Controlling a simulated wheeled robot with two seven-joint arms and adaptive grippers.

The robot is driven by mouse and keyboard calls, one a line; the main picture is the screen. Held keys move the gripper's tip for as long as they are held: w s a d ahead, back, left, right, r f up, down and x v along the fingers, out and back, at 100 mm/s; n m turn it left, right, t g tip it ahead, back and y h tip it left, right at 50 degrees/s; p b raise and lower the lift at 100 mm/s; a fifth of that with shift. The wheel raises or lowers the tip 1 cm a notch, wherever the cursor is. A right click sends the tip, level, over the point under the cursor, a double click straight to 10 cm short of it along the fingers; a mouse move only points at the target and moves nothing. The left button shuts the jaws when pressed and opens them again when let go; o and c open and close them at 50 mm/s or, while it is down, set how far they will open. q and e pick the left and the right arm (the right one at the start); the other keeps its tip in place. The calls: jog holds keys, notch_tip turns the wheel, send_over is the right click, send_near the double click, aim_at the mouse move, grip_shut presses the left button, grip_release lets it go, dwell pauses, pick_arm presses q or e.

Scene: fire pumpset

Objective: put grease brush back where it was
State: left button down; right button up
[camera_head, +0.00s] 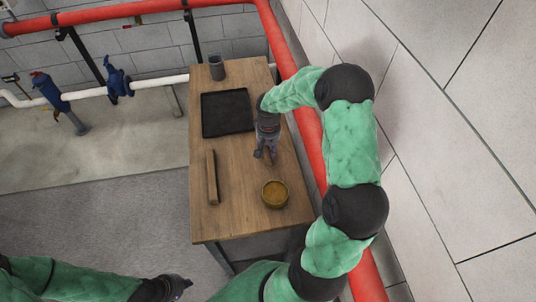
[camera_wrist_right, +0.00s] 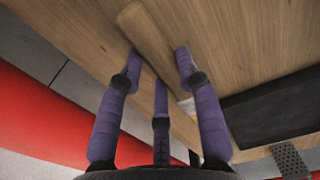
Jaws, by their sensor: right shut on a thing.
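My right gripper (camera_head: 265,155) is low over the right side of the wooden table, between the black tray and the round tin. In the right wrist view its purple fingers (camera_wrist_right: 160,90) are around the grease brush, which has a wooden handle (camera_wrist_right: 146,28) and a pale end (camera_wrist_right: 187,106). The gripper is shut on the brush. In the head view the gripper mostly hides the brush. I cannot tell whether the brush touches the table. My left gripper (camera_head: 178,286) is at the bottom, off the table; its finger state is unclear.
On the table (camera_head: 235,222) are a black tray (camera_head: 228,113), a grey cup (camera_head: 217,67) at the far end, a long wooden piece (camera_head: 212,178) at left and a tin with yellow-brown content (camera_head: 275,194). A red pipe (camera_head: 309,130) runs along the table's right side.

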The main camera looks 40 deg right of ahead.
jog(key=shift+f+b, duration=0.35)
jog(key=shift+f, duration=1.05)
jog(key=shift+f, duration=0.1)
jog(key=shift+f, duration=0.15)
jog(key=o, duration=1.1)
jog(key=shift+a, duration=0.1)
jog(key=shift+o, duration=0.2)
jog(key=shift+r, duration=0.6)
notch_tip(320, 180, up, 11)
jog(key=p, duration=0.3)
jog(key=shift+r, duration=0.15)
